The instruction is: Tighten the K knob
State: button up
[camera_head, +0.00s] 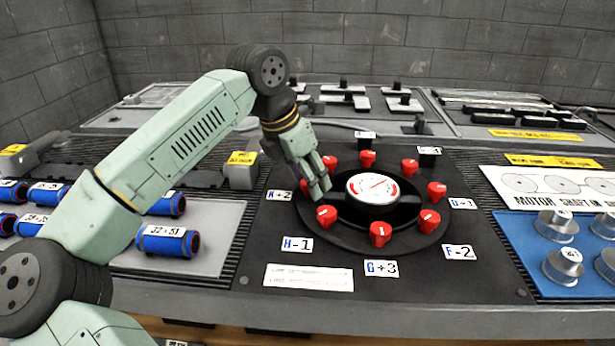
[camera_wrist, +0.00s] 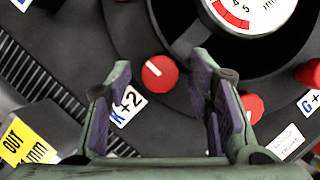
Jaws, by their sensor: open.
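The K knob (camera_wrist: 160,73) is a round red knob with a white line on top, beside the white "K +2" label (camera_wrist: 127,106) in the wrist view. My gripper (camera_wrist: 161,64) is open, with one finger to each side of the knob in that picture; I cannot tell whether either touches it.
Several other red knobs ring the white gauge (camera_head: 373,187); one (camera_head: 327,215) is close to my fingers, by the H-1 label (camera_head: 297,244). A grey box with a yellow tag (camera_head: 241,170) stands left.

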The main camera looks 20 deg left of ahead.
jog(key=v, duration=1.1)
jog(key=shift+s+r, duration=0.15)
jog(key=shift+r, duration=0.2)
jog(key=shift+a+f, duration=0.1)
